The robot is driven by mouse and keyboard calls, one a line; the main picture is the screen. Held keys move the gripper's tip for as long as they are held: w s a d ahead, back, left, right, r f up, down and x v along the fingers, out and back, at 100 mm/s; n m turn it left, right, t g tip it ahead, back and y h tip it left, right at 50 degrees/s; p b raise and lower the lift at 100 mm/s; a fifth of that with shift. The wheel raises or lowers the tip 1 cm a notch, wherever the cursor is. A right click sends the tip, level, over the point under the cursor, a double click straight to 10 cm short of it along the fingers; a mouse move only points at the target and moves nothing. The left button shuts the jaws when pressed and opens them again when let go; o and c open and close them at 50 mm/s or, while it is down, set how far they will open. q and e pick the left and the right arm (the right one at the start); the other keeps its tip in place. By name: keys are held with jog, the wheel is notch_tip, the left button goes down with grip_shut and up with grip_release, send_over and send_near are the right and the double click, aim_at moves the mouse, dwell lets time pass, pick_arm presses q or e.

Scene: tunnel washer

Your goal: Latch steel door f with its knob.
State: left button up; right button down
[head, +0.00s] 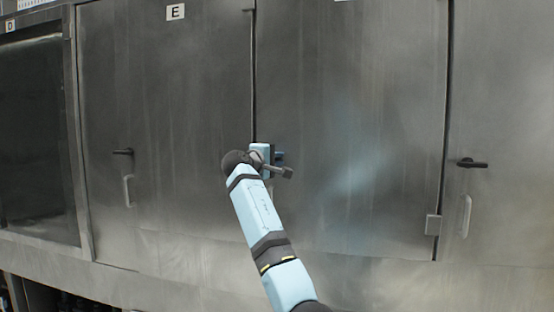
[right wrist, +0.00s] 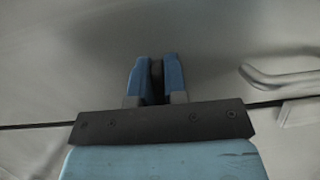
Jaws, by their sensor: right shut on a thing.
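Steel door f (head: 350,110) is the middle panel in the head view, under a cut-off label at the top edge. It appears flush with the panels beside it. My right gripper (head: 279,160) is at the door's left edge, at about the height of the neighbouring doors' knobs. In the right wrist view, its blue fingers (right wrist: 155,80) are shut on a dark, narrow thing between them, which appears to be the door's knob (right wrist: 157,82). Most of the knob is hidden by the fingers, and its angle is hard to tell. My left gripper is out of view.
A pull handle (right wrist: 283,76) stands beside the gripper in the right wrist view. Door E (head: 165,80) on the left has a black knob (head: 123,151). The door on the right has another black knob (head: 471,163) and a pull handle (head: 464,216). A small metal block (head: 432,225) sits at door f's lower right.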

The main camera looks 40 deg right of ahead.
jog(key=shift+r, duration=0.15)
jog(key=c, duration=1.2)
grip_release()
jog(key=shift+w+a, duration=0.1)
jog(key=shift+w, duration=0.05)
jog(key=shift+o, duration=0.2)
jog(key=shift+w, duration=0.15)
jog(key=shift+s+a, duration=0.15)
jog(key=shift+s, duration=0.05)
jog(key=shift+s+a+f, duration=0.1)
jog(key=shift+a+f, duration=0.1)
jog(key=shift+a, duration=0.15)
jog(key=b+v, duration=0.2)
jog(key=v, duration=1.1)
jog(key=shift+r, duration=0.15)
jog(key=shift+d, duration=0.1)
